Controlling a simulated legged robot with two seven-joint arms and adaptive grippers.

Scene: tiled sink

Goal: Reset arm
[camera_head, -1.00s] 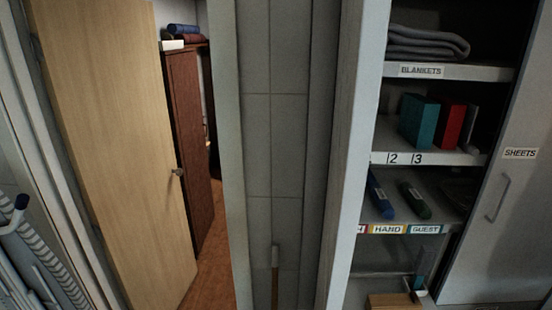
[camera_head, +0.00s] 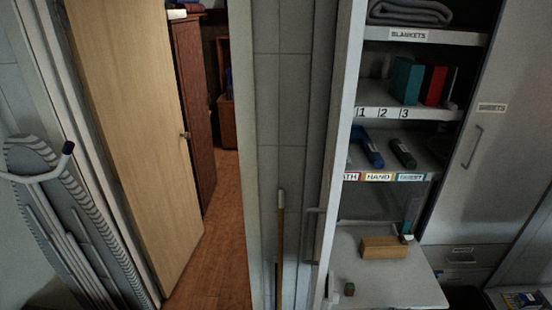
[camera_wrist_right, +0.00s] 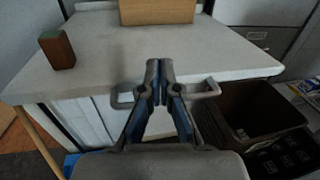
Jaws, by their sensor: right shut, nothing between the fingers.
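My right gripper (camera_wrist_right: 159,82) shows in the right wrist view. Its two fingers are together, with nothing between them, in front of the edge of a white counter (camera_wrist_right: 95,55). A small dark block with a green top (camera_wrist_right: 57,50) stands on the counter to the left of the gripper. A wooden block (camera_wrist_right: 157,10) lies further back on the counter. Neither arm shows in the head view, and my left gripper is in no view.
Shelves labelled BLANKETS (camera_head: 408,35) and HAND (camera_head: 378,177) stand above the counter (camera_head: 400,290). A wooden door (camera_head: 135,130) stands open at the left, beside a striped ironing board (camera_head: 70,220). A dark open bin (camera_wrist_right: 255,108) stands below the counter at right.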

